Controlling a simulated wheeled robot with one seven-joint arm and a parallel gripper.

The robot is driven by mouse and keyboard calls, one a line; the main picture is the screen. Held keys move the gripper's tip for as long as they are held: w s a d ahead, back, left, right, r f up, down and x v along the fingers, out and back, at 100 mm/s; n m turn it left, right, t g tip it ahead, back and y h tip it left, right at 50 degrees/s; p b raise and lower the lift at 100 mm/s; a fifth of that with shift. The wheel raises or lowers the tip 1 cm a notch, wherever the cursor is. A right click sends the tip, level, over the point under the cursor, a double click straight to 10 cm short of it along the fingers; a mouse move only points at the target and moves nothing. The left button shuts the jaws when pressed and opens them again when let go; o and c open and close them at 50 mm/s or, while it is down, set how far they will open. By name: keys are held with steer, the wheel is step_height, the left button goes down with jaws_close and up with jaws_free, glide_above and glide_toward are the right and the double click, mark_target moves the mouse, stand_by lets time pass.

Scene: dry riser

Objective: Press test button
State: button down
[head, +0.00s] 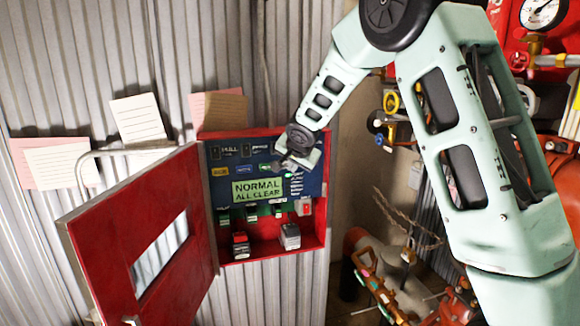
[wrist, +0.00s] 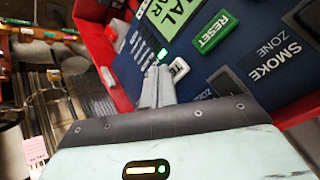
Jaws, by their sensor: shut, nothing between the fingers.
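My gripper (head: 283,164) is shut and empty, in front of the upper right of a blue control panel (head: 226,165). In the wrist view the closed fingertips (wrist: 163,70) are right beside a small white-framed button (wrist: 180,69) and a lit green indicator (wrist: 162,54). I cannot tell whether they touch the panel. No label reading "test" is legible. A green display (head: 257,190) reads "NORMAL ALL CLEAR". A green button marked RESET (wrist: 215,33) is farther along the panel. My gripper hides part of the panel in the head view.
The panel sits in a red cabinet (head: 325,200) on a corrugated metal wall. Its red door (head: 120,225) stands open to the left. Small boxes (head: 290,236) stand on its floor. Red pipes, a gauge (head: 539,13) and valves are at the right.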

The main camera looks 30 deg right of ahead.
steer(key=shift+w+d, duration=0.15)
steer(key=shift+w, duration=0.35)
stand_by(0.4)
stand_by(0.3)
steer(key=shift+s+a+b, duration=0.25)
steer(key=shift+s+b, duration=0.45)
steer(key=shift+s, duration=0.2)
steer(key=s+b, duration=0.2)
steer(key=s+a+b, duration=0.1)
steer(key=s+b, duration=0.1)
steer(key=shift+s+a, duration=0.2)
steer(key=shift+s, duration=0.2)
stand_by(0.4)
